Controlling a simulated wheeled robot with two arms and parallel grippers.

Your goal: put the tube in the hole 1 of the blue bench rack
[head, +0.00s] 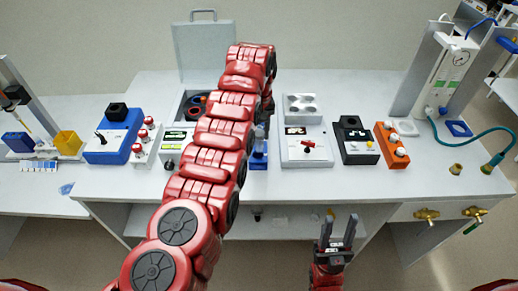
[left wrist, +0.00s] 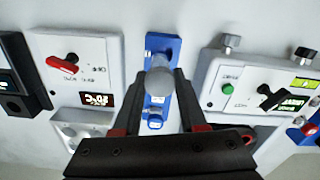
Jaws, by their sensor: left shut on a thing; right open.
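The blue bench rack (left wrist: 163,42) lies beneath my left gripper in the left wrist view. In the head view a small part of the rack (head: 259,161) shows beside my left arm. My left gripper (left wrist: 158,88) is shut on the tube (left wrist: 158,78), a pale grey piece with a rounded end. The tube appears in front of the rack's middle and hides part of it; I cannot tell whether it touches the rack. The hole numbers are not readable. My right gripper (head: 337,238) is open and empty, low in front of the bench.
A white device with a red knob (head: 306,149) stands right of the rack, then a black device (head: 355,140) and an orange block with white knobs (head: 391,145). A blue box (head: 113,137) stands at left. The bench front right of centre is clear.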

